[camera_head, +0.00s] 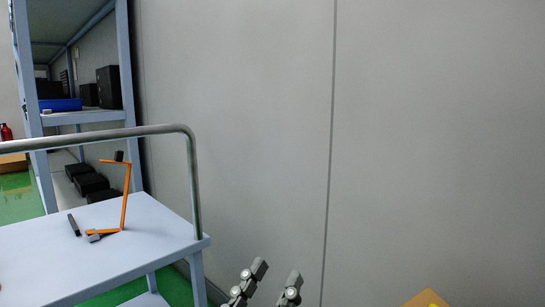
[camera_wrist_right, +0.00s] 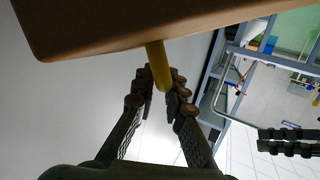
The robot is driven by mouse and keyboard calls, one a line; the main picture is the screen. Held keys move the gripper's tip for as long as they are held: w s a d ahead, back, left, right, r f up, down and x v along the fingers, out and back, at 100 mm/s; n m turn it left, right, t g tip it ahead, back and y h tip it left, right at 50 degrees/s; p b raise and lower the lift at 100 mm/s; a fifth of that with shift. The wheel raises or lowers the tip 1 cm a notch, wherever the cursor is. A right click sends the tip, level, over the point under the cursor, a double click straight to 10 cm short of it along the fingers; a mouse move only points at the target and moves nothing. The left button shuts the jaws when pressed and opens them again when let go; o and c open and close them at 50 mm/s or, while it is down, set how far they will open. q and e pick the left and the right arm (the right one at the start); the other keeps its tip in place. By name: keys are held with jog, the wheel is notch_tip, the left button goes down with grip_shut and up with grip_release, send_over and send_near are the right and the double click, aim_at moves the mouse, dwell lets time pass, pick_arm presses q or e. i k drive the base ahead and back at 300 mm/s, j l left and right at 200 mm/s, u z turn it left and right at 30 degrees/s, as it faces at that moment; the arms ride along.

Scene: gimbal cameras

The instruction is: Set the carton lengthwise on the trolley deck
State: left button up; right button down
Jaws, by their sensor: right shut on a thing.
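The carton (camera_wrist_right: 150,22) is a brown box across the top of the right wrist view. A yellow handle-like bar (camera_wrist_right: 158,66) sticks out below it. My right gripper (camera_wrist_right: 162,85) is shut on that bar. In the head view only a corner of the carton (camera_head: 422,299) shows at the bottom right; my right gripper is not visible there. The trolley deck (camera_head: 120,262) is pale and flat at the lower left, apart from the carton. My left gripper (camera_head: 275,279) is open and empty, right of the trolley; it also shows in the right wrist view (camera_wrist_right: 285,141).
An orange bent frame (camera_head: 125,200) and a dark bar (camera_head: 74,225) are on the deck. A metal rail (camera_head: 193,180) rises along the deck's far side and corner. A shelf rack (camera_head: 90,117) stands behind, beside a plain grey wall (camera_head: 240,110). The deck's front part looks clear.

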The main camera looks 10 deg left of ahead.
aim_at(43, 242)
jog(key=l+u, duration=0.1)
jog(key=u, duration=0.25)
jog(key=l+u, duration=0.1)
jog(key=u, duration=0.25)
jog(key=l+u, duration=0.1)
jog(key=u, duration=0.3)
jog(key=i, duration=0.05)
